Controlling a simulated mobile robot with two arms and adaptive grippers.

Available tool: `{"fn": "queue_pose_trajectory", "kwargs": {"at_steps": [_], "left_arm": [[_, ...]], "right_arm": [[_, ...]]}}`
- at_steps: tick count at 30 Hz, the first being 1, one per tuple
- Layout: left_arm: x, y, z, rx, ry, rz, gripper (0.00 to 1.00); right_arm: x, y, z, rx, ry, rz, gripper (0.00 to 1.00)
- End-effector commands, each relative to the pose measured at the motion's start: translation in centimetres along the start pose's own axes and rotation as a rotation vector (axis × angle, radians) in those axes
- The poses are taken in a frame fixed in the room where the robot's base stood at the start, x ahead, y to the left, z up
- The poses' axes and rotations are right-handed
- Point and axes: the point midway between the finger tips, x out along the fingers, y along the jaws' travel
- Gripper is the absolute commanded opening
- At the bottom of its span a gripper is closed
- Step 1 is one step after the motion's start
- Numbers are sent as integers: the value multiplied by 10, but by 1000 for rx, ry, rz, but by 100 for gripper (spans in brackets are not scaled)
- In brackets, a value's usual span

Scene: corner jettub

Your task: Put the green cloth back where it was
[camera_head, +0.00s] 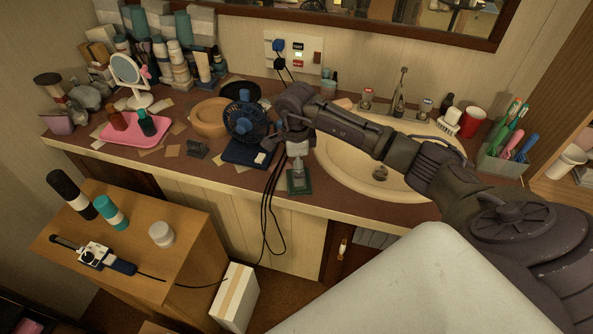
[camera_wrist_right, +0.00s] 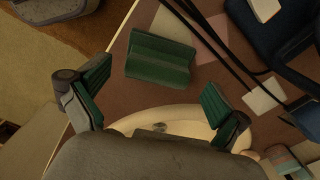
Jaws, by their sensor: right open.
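The green cloth (camera_head: 299,184) is a small dark green folded piece on the brown counter (camera_head: 222,178), close to its front edge. In the right wrist view the cloth (camera_wrist_right: 158,60) lies just beyond my fingertips, clear of both fingers. My right gripper (camera_head: 290,146) reaches in from the right, above the counter and just behind the cloth in the head view. In the right wrist view the gripper (camera_wrist_right: 156,82) is open and empty, with green pads on its two fingers. My left gripper is not in view.
A blue fan (camera_head: 246,120) stands left of my right gripper, and black cables (camera_head: 270,205) hang over the counter edge beside the cloth. The sink (camera_head: 350,165) lies to the right under my arm. A wooden cabinet (camera_head: 195,255) with bottles stands at the front left.

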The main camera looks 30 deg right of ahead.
Motion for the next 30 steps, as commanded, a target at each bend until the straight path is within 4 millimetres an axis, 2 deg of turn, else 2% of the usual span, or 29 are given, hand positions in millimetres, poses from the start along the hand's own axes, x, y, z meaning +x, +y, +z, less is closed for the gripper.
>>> {"fn": "queue_pose_trajectory", "kwargs": {"at_steps": [9, 15, 20, 30], "left_arm": [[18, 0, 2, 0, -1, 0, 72], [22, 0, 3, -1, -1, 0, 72], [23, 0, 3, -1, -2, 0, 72], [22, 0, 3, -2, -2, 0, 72]], "right_arm": [[-68, -1, 0, 1, -1, -5, 100], [-94, 0, 0, 1, 0, -1, 100], [-100, 0, 0, 1, 1, 1, 100], [-100, 0, 0, 1, 1, 1, 100]]}}
